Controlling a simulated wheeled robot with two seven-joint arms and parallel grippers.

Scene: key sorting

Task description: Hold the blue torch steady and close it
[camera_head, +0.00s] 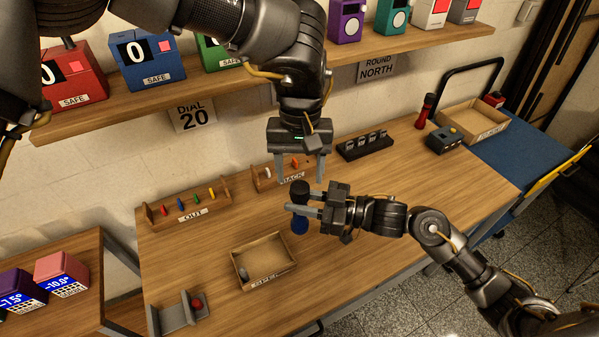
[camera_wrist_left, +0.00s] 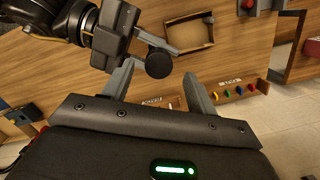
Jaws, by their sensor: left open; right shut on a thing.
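The blue torch (camera_head: 299,225) stands upright off the bench, its black top end (camera_head: 299,189) uppermost and its blue part below. My right gripper (camera_head: 304,211) comes in from the right and is shut on it around the middle, hiding part of it. My left gripper (camera_head: 301,172) points down just above the black top, open, with a finger on either side. In the left wrist view the round black top (camera_wrist_left: 158,63) shows between and beyond the open fingers of my left gripper (camera_wrist_left: 158,90). I cannot tell whether the fingers touch it.
The OUT rack (camera_head: 190,215) with several coloured pieces and the BACK rack (camera_head: 262,180) stand behind. A shallow wooden tray (camera_head: 287,270) is in front. A red torch (camera_head: 426,110) stands at the back right. A shelf (camera_head: 230,80) runs above. The bench's right front is clear.

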